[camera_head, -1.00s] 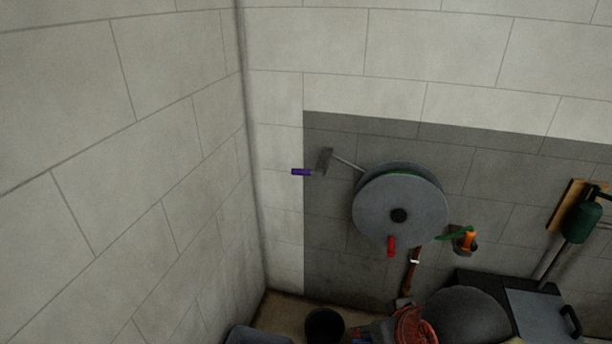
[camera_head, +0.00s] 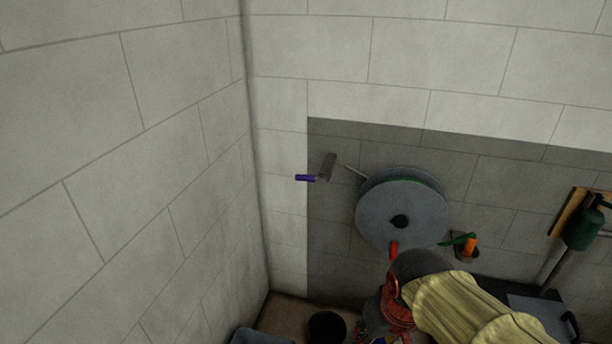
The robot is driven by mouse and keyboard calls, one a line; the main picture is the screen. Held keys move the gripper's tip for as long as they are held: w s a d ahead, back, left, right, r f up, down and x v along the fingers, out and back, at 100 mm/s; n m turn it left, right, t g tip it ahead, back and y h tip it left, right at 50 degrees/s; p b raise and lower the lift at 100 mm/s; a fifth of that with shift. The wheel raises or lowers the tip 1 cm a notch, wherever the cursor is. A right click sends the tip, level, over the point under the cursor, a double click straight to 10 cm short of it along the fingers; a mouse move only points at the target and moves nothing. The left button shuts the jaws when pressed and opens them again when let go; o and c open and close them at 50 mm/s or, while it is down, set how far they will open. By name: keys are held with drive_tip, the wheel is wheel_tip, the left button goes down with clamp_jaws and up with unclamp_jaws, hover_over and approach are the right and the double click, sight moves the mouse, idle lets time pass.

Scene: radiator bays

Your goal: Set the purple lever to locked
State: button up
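The purple lever (camera_head: 305,178) is a short purple handle sticking out to the left from a grey metal plate (camera_head: 327,167) on the wall. It lies about level, left of a large grey disc. A thin rod runs from the plate toward the disc. What lies behind the lever is too small to make out. My arm shows at the lower right, with a yellow ribbed sleeve and a dark rounded link. My gripper (camera_head: 392,304) seems to be the red part at its left end, below and right of the lever and well apart from it. Its fingers cannot be made out.
The grey disc (camera_head: 403,216) has a red handle (camera_head: 394,249) at its bottom. An orange and green fitting (camera_head: 469,246) and a green cylinder (camera_head: 583,228) are to the right. A black bucket (camera_head: 327,327) stands on the floor. The wall left of the lever is clear.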

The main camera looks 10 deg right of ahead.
drive_tip(key=w+d+f+m+p, duration=0.15)
drive_tip(key=w+f, duration=0.25)
drive_tip(key=w, duration=0.5)
drive_tip(key=w+d+f+t+h+p, duration=0.1)
drive_tip(key=w+d+f+p, duration=0.15)
drive_tip(key=w+f, duration=0.45)
drive_tip(key=w+d+f+m+p, duration=0.1)
drive_tip(key=w+d+f, duration=0.15)
drive_tip(key=w, duration=0.85)
drive_tip(key=m+t+y+p, duration=0.2)
drive_tip(key=m+t+y, duration=0.65)
drive_tip(key=t, duration=0.55)
approach(305, 178)
drive_tip(key=x, duration=0.4)
drive_tip(key=shift+m+h, duration=0.3)
drive_tip(key=shift+h, duration=0.25)
drive_tip(key=x, duration=0.4)
drive_tip(key=b+x, duration=0.1)
drive_tip(key=x, duration=0.2)
drive_tip(key=shift+d+f, duration=0.15)
drive_tip(key=shift+f, duration=0.2)
